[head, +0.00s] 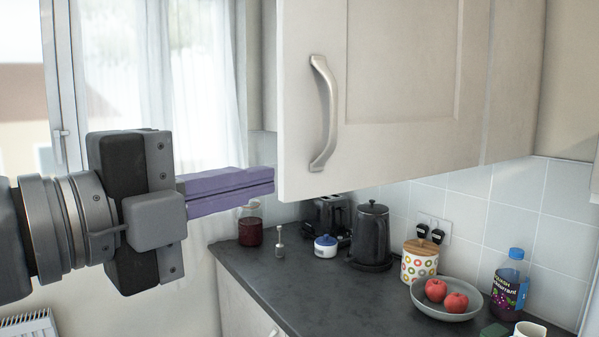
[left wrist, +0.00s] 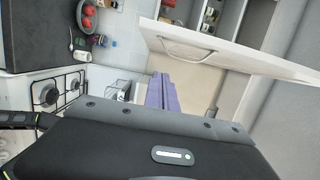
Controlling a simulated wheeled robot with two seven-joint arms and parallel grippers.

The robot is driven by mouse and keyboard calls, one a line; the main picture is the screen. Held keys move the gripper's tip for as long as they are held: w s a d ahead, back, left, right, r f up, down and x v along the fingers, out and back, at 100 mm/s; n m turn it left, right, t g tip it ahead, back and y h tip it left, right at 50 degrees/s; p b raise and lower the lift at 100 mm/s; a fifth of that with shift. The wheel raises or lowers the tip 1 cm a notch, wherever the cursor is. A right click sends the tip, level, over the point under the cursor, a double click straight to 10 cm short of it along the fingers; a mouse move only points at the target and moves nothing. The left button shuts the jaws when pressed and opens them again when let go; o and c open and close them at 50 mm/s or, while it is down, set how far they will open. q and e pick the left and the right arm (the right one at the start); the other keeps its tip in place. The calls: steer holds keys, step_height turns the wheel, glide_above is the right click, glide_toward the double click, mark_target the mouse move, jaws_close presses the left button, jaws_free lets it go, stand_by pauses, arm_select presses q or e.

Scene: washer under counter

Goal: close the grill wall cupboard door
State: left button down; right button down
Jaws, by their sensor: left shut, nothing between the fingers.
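The pale cupboard door (head: 410,90) fills the upper middle of the head view, its metal bow handle (head: 326,113) near its left edge. In the left wrist view the door (left wrist: 235,52) stands open, with cupboard shelves (left wrist: 205,14) showing behind it. The handle also shows there (left wrist: 185,55). My left gripper (head: 272,180) is shut and empty, its purple fingers pointing right at the door's lower left edge. Whether the tips touch the door cannot be told. The fingers also show in the left wrist view (left wrist: 160,88). My right gripper is not in view.
Below the door is a dark counter (head: 300,290) with a black kettle (head: 371,236), a toaster (head: 325,218), a spotted jar (head: 419,262), a fruit bowl (head: 445,305) and a bottle (head: 508,285). A curtained window (head: 200,70) is at left. The left wrist view shows a gas hob (left wrist: 50,92).

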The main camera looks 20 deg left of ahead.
mark_target(319, 158)
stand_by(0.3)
arm_select(q)
steer(key=w+p, duration=0.1)
steer(key=w, duration=0.2)
steer(key=w+d+p, duration=0.1)
steer(key=w, duration=0.3)
steer(key=w+d+p, duration=0.1)
steer(key=w+p, duration=0.1)
steer(key=w, duration=0.2)
steer(key=shift+d+r, duration=0.1)
steer(key=shift+d, duration=0.05)
steer(key=shift+w+a, duration=0.15)
steer(key=shift+a, duration=0.05)
steer(key=shift+w, duration=0.15)
steer(key=shift+a, duration=0.1)
